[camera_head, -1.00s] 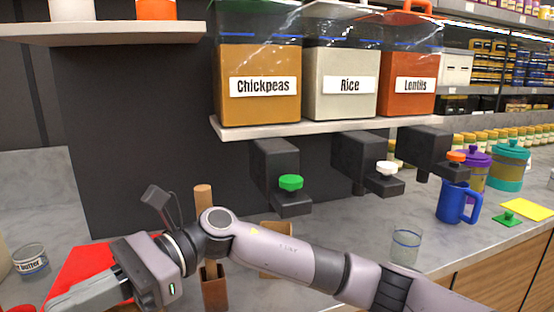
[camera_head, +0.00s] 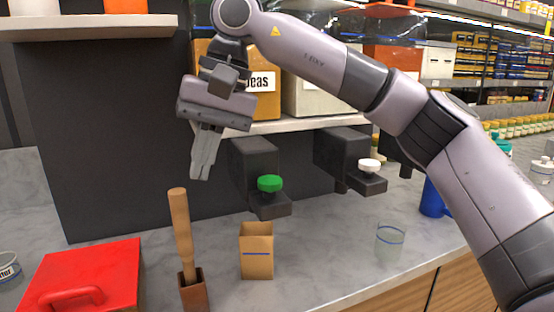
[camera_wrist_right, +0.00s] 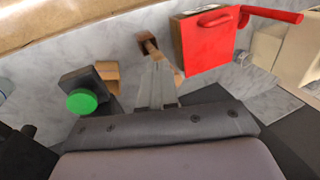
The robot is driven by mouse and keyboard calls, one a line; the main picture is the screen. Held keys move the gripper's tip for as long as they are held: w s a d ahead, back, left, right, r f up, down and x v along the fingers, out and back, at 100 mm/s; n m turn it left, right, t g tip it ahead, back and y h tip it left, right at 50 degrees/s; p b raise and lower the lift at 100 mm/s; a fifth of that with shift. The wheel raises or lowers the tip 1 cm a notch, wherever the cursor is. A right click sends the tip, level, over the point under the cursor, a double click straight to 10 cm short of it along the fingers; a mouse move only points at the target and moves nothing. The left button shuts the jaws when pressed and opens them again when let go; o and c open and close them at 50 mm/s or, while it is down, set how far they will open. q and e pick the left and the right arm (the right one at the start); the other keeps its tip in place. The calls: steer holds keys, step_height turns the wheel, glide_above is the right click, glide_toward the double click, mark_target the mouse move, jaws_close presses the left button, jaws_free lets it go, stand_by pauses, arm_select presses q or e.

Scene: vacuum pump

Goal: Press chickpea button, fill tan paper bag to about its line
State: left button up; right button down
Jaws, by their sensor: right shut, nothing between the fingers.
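The green button (camera_head: 270,183) sits on the black dispenser (camera_head: 255,160) under the chickpea bin (camera_head: 262,105), whose label is partly hidden by my right arm. The tan paper bag (camera_head: 256,250) stands upright and open on the counter below that dispenser, with a blue line across its front. My right gripper (camera_head: 202,178) is shut and empty, pointing down to the left of the dispenser and above the counter. In the right wrist view the green button (camera_wrist_right: 82,102) is left of the fingers and the tan bag (camera_wrist_right: 108,76) is beside it. My left gripper is not in view.
A wooden stick stands in a brown holder (camera_head: 194,292) left of the bag. A red box with a handle (camera_head: 85,270) lies further left. A second dispenser with a white button (camera_head: 369,165) and a clear glass (camera_head: 389,243) are to the right.

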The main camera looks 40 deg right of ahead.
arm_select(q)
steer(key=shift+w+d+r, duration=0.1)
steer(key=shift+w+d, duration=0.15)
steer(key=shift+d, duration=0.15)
arm_select(e)
steer(key=s+d+r+t+h, duration=0.2)
steer(key=d+r+h, duration=0.2)
steer(key=d+r, duration=0.6)
steer(key=shift+s+d, duration=0.25)
steer(key=shift+d, duration=0.85)
steer(key=b, duration=0.2)
glide_toward(274, 178)
steer(key=x, duration=0.5)
steer(key=shift+w+f+b, duration=0.15)
steer(key=shift+w+b, duration=0.05)
steer(key=shift+b, duration=0.1)
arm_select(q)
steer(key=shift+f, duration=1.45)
arm_select(e)
steer(key=shift+f, duration=0.55)
steer(key=shift+f, duration=0.15)
